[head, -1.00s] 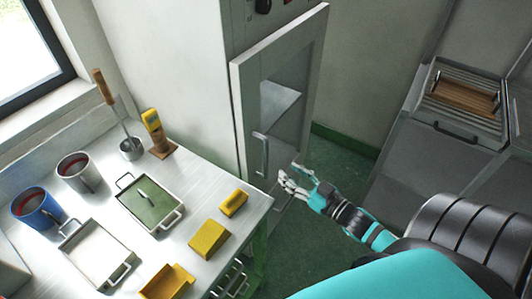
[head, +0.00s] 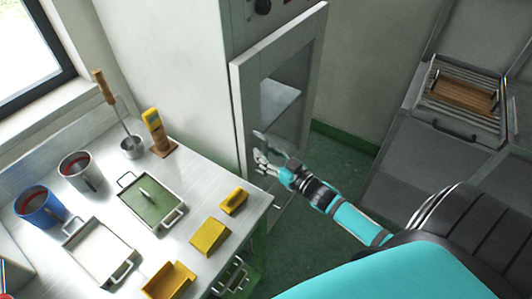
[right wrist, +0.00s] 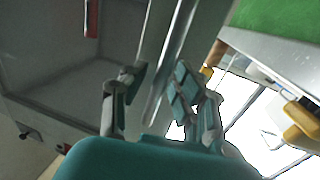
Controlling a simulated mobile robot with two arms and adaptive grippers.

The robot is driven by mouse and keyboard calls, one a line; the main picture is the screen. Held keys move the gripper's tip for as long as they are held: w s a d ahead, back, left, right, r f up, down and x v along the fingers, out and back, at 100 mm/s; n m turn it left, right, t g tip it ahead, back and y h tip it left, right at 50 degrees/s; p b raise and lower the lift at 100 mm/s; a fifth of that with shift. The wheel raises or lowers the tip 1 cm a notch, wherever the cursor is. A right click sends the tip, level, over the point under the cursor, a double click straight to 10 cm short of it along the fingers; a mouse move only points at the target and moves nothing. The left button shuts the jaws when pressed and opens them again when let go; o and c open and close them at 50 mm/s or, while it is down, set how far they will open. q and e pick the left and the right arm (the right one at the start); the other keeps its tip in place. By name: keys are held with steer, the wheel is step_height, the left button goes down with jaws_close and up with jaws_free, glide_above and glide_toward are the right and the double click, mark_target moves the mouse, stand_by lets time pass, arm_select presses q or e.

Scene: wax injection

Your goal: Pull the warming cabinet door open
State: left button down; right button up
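In the right wrist view the handle (right wrist: 165,75) runs between the two fingers of my right gripper (right wrist: 155,85). The fingers are apart, one on each side of the bar, with gaps visible, so the gripper is open around it. My left gripper is not in view.
A steel workbench (head: 110,180) on the left holds a blue pot (head: 38,210), a grey pot (head: 78,172), trays and yellow blocks (head: 210,237). Its corner is close to the door. A rack with a wooden board (head: 462,95) stands at right. Green floor (head: 340,160) lies clear before the cabinet.

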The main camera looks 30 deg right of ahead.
jaws_close()
stand_by(0.3)
